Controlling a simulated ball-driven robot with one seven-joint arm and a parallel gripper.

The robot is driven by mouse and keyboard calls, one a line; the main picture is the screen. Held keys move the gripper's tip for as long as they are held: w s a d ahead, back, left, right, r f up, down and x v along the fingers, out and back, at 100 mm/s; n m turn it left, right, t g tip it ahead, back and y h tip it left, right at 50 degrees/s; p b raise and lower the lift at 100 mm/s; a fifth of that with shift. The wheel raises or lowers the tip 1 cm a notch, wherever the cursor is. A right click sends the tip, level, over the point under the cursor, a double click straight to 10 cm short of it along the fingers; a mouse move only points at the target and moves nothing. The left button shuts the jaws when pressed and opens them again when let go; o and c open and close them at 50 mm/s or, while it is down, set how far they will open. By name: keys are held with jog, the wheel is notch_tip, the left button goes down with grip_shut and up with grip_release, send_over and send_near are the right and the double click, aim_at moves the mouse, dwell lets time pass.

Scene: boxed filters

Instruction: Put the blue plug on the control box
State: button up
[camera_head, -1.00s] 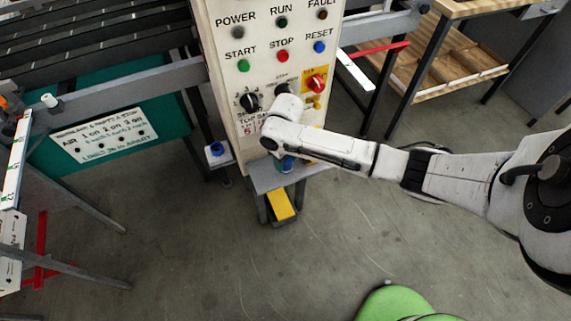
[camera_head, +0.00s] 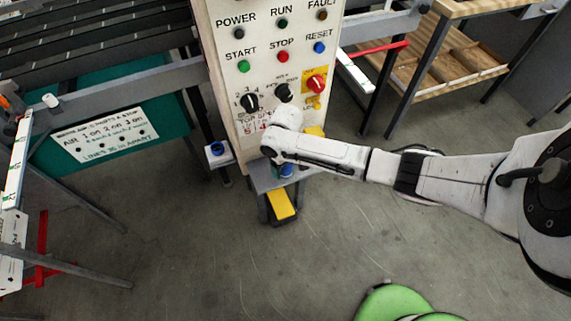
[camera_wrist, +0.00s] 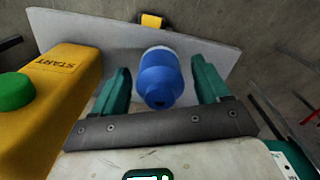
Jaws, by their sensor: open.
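The blue plug (camera_wrist: 160,77) has a pale base and sits on a grey shelf (camera_wrist: 95,37) in the wrist view. In the head view the plug (camera_head: 287,170) shows beside my wrist, on the shelf at the foot of the control box (camera_head: 228,30). The control box is a tall cream panel with labelled buttons and knobs. My gripper (camera_wrist: 161,87) is open, its green fingers on either side of the plug, with visible gaps.
A yellow box with a green START button (camera_wrist: 15,91) stands close on the left in the wrist view. A yellow pedal (camera_head: 281,204) lies under the shelf. Another blue-topped thing (camera_head: 216,148) sits left of the control box.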

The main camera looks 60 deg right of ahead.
notch_tip(320, 180, up, 12)
jog(key=shift+f, duration=0.1)
jog(key=shift+s, duration=0.15)
jog(key=s+a+f+n+g, duration=0.1)
jog(key=s+a+f, duration=0.2)
jog(key=s, duration=0.7)
jog(key=s+a+f, duration=0.3)
jog(key=s, duration=0.6)
jog(key=a+r+t, duration=0.2)
jog(key=a+r, duration=0.3)
jog(key=a, duration=0.3)
jog(key=shift+w+a+n, duration=0.2)
jog(key=shift+a+n, duration=0.1)
jog(key=shift+a, duration=0.1)
